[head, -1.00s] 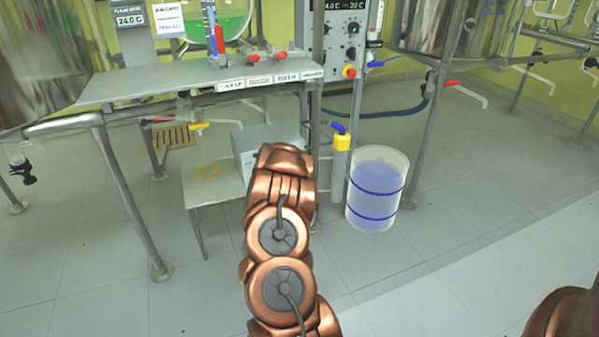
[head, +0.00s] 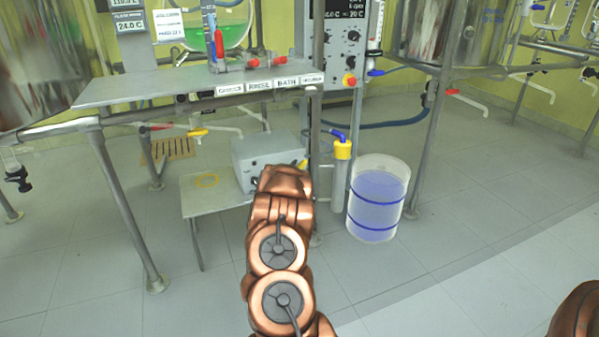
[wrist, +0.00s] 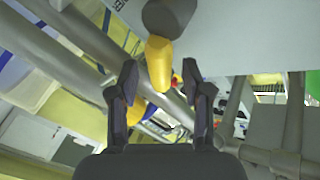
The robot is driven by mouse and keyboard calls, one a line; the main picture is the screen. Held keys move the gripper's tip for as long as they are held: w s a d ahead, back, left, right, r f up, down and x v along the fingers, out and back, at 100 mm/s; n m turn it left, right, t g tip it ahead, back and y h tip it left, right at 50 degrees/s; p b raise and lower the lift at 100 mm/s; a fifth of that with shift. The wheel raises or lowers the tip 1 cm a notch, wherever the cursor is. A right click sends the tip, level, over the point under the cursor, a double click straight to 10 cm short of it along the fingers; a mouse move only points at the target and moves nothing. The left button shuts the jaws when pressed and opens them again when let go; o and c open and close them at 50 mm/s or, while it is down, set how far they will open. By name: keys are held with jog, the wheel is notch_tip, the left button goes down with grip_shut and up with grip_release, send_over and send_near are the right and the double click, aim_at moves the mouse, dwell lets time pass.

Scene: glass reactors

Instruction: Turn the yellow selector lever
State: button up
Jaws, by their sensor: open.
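The yellow selector lever (wrist: 158,62) shows in the wrist view, on a dark round hub (wrist: 168,18) at the face of a pale grey box. In the head view a small yellow part, seemingly this lever (head: 303,163), sticks out at the right of the grey box (head: 262,150), just above my arm. My gripper (wrist: 160,82) is open, with one dark finger on each side of the lever's free end in the picture. Contact cannot be made out. In the head view my arm hides the gripper.
The box stands on a low table (head: 190,205) under a steel shelf (head: 130,92). A post (head: 315,150), a yellow-topped cylinder (head: 341,175) and a clear drum of bluish liquid (head: 376,200) stand right of it. Another yellow-handled valve (head: 197,133) hangs under the shelf. Floor in front is open.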

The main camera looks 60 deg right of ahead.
jog(key=shift+w+d, duration=0.1)
jog(key=shift+d, duration=0.15)
grip_shut()
dwell(0.4)
